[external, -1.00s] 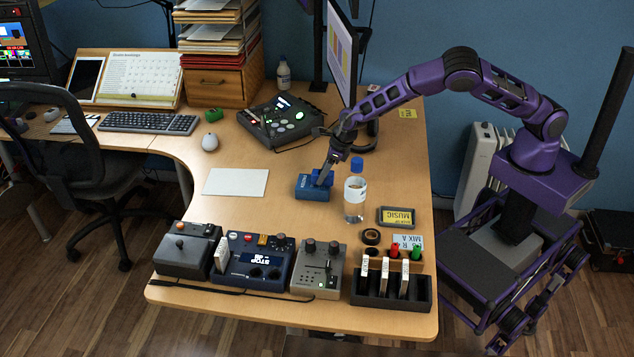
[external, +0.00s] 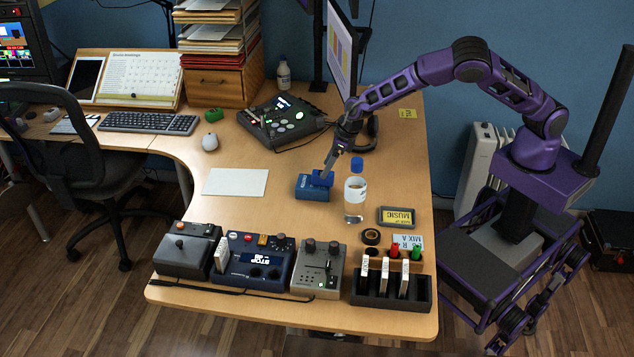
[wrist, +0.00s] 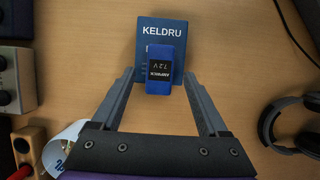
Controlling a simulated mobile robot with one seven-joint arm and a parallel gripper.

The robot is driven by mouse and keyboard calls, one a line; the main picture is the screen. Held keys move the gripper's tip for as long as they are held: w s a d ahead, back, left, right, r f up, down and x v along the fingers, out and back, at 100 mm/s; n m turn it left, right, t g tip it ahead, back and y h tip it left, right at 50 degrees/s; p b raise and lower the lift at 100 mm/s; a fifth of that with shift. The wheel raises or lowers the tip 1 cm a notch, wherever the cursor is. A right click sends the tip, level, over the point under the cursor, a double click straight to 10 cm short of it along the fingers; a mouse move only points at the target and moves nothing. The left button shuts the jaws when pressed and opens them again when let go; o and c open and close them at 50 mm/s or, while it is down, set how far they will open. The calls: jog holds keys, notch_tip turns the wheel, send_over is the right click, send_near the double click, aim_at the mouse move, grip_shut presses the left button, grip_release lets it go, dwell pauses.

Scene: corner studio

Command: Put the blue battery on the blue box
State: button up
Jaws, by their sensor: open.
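The blue box (external: 311,193), marked KELDRU on its top in the wrist view (wrist: 161,29), lies on the table near the middle. In the wrist view the battery (wrist: 160,82) overlaps the lower part of the box. My gripper (wrist: 157,75) is open, with one finger on each side of the battery and a gap to both. In the external view my gripper (external: 329,168) points down just above the battery. The contact under the battery is hidden.
A clear bottle with a blue cap (external: 354,199) stands close to the right of the box. A white sheet (external: 235,182) lies to the left. Headphones (wrist: 292,123) and the monitor (external: 342,55) are behind. Small consoles and a slotted rack (external: 391,289) line the front edge.

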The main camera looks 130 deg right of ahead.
jog(key=p+v, duration=0.1)
jog(key=v, duration=0.7)
jog(key=shift+r, duration=0.15)
